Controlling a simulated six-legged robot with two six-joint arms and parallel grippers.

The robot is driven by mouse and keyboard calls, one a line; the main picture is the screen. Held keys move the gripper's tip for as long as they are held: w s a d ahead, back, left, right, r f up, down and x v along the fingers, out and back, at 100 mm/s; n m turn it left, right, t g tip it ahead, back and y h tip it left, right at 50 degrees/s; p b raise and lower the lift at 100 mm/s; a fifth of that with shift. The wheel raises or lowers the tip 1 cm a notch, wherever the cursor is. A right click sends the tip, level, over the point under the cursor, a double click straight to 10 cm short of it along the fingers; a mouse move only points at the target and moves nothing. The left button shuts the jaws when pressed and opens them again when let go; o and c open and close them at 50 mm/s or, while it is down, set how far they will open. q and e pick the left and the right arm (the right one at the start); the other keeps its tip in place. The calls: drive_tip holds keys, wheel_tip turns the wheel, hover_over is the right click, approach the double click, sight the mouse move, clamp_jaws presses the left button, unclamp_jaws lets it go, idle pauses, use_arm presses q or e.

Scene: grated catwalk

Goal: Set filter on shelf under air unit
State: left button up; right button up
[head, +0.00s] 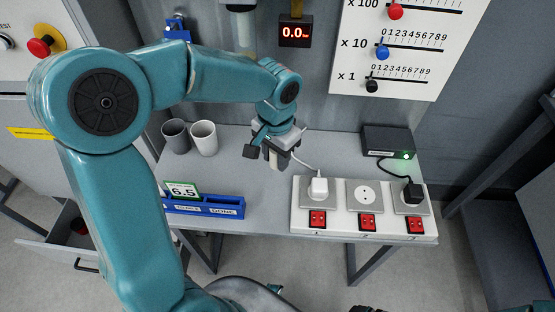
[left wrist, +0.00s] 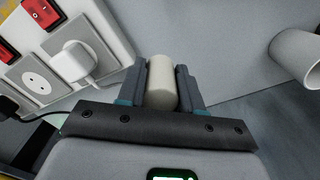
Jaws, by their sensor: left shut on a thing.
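My left gripper (head: 272,150) is above the grey bench, just behind the socket panel. It is shut on a pale beige cylinder, which looks like the filter (head: 280,159). In the left wrist view the filter (left wrist: 161,84) sits between the two dark fingers of the left gripper (left wrist: 160,88). At the top edge of the head view, a wall fitting with a pale cylindrical part (head: 245,30) may be the air unit; it is cut off by the frame. I cannot make out a shelf under it. My right gripper is not clearly in view.
The bench (head: 240,160) holds a grey cup (head: 175,137), a white cup (head: 204,138), a blue tray (head: 207,206) with a 6.5 card, a socket panel (head: 339,222) with plugs, and a black box (head: 388,141). A red 0.0 display (head: 295,31) is on the wall.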

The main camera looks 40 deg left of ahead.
sight(278, 173)
use_arm(q)
drive_tip(key=shift+w+a+f, duration=0.3)
drive_tip(key=shift+w, duration=0.2)
drive_tip(key=shift+w+a+f, duration=0.3)
drive_tip(key=shift+w, duration=0.2)
drive_tip(key=shift+f, duration=0.65)
wheel_tip(278, 173, down, 4)
drive_tip(key=shift+f, duration=0.1)
drive_tip(key=shift+w+f, duration=0.15)
drive_tip(key=shift+f, duration=0.2)
drive_tip(key=o, duration=1)
